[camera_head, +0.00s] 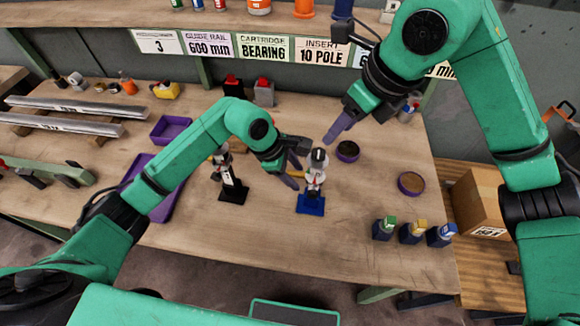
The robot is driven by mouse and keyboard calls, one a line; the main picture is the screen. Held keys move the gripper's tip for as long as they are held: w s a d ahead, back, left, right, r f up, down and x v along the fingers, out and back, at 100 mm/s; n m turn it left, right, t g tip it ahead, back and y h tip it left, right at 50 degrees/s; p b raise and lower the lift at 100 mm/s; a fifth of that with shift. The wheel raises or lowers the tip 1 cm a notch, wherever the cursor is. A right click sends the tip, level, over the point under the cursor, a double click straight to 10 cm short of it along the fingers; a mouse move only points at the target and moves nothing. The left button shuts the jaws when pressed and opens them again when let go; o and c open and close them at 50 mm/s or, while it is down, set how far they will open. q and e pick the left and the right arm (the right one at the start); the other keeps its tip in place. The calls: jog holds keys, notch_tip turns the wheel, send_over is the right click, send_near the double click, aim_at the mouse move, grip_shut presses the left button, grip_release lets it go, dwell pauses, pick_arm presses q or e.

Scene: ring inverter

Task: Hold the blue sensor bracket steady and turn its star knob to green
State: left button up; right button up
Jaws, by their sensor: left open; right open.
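The sensor bracket with the blue base (311,205) stands upright on the workbench near the middle. Its upper part is white and grey with a little red, and the star knob's colour setting is too small to read. My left gripper (295,172) is open, its purple fingers just left of the bracket's upper part; I cannot tell if they touch it. My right gripper (335,135) is open and empty, above and behind the bracket, pointing down; its fingers overlap in this view.
A similar bracket on a black base (233,192) stands to the left, partly behind my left arm. Purple trays (170,129) lie farther left. Round purple-rimmed dishes (411,184) are right of the bracket. Small capped bottles (384,229) stand at the front right. Bench between is clear.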

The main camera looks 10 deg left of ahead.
pick_arm(q)
grip_shut()
dwell(1.3)
